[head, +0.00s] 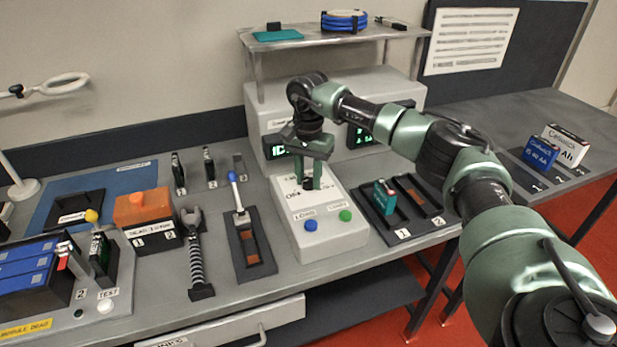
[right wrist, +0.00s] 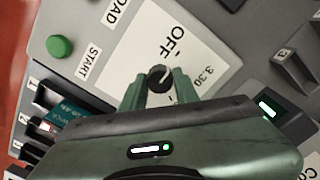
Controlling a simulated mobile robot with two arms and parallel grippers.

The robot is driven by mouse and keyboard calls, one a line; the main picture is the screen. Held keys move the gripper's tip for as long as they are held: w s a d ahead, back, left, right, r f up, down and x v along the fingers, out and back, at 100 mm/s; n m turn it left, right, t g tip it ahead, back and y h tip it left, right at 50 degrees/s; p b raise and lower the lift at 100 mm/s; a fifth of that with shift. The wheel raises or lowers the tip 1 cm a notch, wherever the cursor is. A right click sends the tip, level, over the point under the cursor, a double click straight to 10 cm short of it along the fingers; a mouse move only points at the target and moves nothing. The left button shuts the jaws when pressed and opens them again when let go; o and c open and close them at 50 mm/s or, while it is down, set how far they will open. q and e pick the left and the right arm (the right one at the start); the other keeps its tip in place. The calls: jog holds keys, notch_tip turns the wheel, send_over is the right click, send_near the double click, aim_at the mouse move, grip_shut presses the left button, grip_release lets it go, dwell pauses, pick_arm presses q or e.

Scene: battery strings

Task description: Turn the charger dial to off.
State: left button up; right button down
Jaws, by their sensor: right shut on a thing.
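The charger (head: 322,236) is a pale grey sloped box in the middle of the bench. Its small black dial (right wrist: 159,78) sits on a white label plate printed OFF and 3.30 in the right wrist view. A light mark shows on the dial; which label it points to I cannot tell for sure. My right gripper (head: 309,174) reaches down over the charger, and its two green fingers are shut on the dial, one on each side. The dial (head: 308,184) is partly hidden by the gripper in the head view. My left gripper is not in view.
A blue button (head: 310,225) and a green button (head: 345,215) are on the charger's front. A black tray (head: 428,207) with a teal cell stands to its right, a slotted black holder (head: 240,257) to its left. A shelf (head: 290,42) stands behind.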

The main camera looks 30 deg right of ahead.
aim_at(309, 180)
jog(key=shift+w+r, duration=0.15)
jog(key=shift+r, duration=0.1)
jog(key=c, duration=1.1)
grip_release()
jog(key=shift+o, duration=0.2)
jog(key=shift+f, duration=0.1)
notch_tip(309, 180, up, 8)
jog(key=shift+f+b, duration=0.1)
jog(key=shift+b, duration=0.65)
